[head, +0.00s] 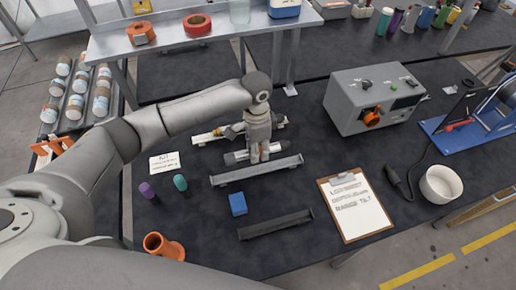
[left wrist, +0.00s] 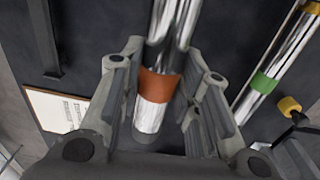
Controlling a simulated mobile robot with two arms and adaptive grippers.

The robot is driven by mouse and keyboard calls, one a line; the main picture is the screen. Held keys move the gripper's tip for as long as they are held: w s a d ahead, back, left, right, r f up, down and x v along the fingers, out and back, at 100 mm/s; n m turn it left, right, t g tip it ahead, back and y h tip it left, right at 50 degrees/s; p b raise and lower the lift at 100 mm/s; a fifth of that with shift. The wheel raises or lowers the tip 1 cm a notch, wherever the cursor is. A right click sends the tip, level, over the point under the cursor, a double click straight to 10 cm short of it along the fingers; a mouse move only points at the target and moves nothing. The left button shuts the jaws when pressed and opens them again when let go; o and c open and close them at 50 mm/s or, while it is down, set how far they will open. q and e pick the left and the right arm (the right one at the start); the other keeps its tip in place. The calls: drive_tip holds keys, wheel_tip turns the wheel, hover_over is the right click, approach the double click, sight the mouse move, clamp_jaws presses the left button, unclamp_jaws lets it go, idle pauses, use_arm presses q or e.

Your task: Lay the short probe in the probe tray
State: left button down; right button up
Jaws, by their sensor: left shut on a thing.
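A silver probe with an orange-red band (left wrist: 160,85) lies between the fingers of my left gripper (head: 259,158) in the left wrist view. In the head view this probe (head: 236,157) shows on both sides of the fingers, its middle hidden. The gripper is shut on it; whether it touches the table is unclear. A dark, narrow tray with raised ends (head: 256,171) lies just in front of it. A shorter dark tray (head: 275,225) lies further forward; both look empty. A second silver probe, with a green band (left wrist: 264,82), lies behind the held one. My right gripper is not in view.
A blue block (head: 237,204) sits between the trays. A clipboard (head: 355,206) lies to the right, before a grey instrument box (head: 374,98). Purple (head: 147,190) and teal (head: 180,183) items and an orange flanged part (head: 163,246) stand at left. A raised shelf is behind.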

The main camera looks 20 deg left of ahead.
sight(257, 171)
use_arm(q)
drive_tip(key=shift+a+r+p, duration=0.1)
drive_tip(key=shift+r+p, duration=0.05)
drive_tip(key=shift+p, duration=0.25)
drive_tip(key=shift+f, duration=0.25)
drive_tip(key=shift+f+b, duration=0.7)
drive_tip(key=shift+f, duration=0.75)
drive_tip(key=shift+f+b, duration=0.8)
drive_tip(key=shift+f, duration=0.9)
drive_tip(key=shift+f+b, duration=0.4)
drive_tip(key=shift+f, duration=0.5)
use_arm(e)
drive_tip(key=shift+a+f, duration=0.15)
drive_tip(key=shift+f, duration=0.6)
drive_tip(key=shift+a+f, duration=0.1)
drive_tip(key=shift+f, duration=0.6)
use_arm(q)
drive_tip(key=shift+f, duration=0.25)
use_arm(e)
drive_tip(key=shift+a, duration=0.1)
use_arm(q)
drive_tip(key=c, duration=1)
unclamp_jaws()
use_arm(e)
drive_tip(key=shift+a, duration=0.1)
